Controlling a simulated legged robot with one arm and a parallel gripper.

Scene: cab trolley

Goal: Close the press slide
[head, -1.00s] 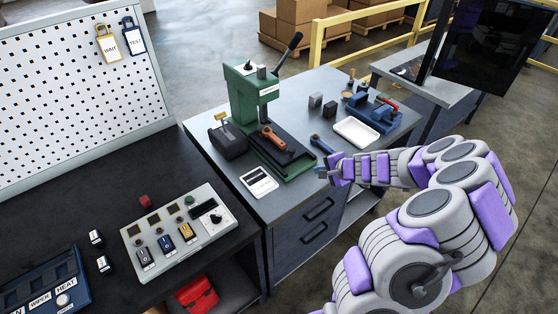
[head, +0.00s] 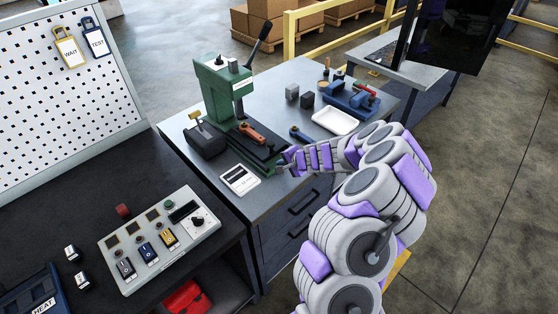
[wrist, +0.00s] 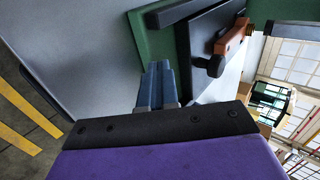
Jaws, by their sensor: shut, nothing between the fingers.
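The green press (head: 219,92) stands on the grey trolley top, with its black lever raised. Its dark slide plate (head: 266,152) sticks out toward the front over the green base, with an orange part (head: 251,133) on top. In the wrist view the slide (wrist: 203,38) and the orange part (wrist: 232,44) lie just beyond the fingers. My gripper (head: 281,167) is shut and empty at the front end of the slide; its blue fingers also show in the wrist view (wrist: 158,86). I cannot tell whether they touch the slide or the green base.
A white tray (head: 335,121), a blue vise (head: 350,98) and small grey blocks stand to the right. A control panel (head: 160,238) sits on the dark bench at left.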

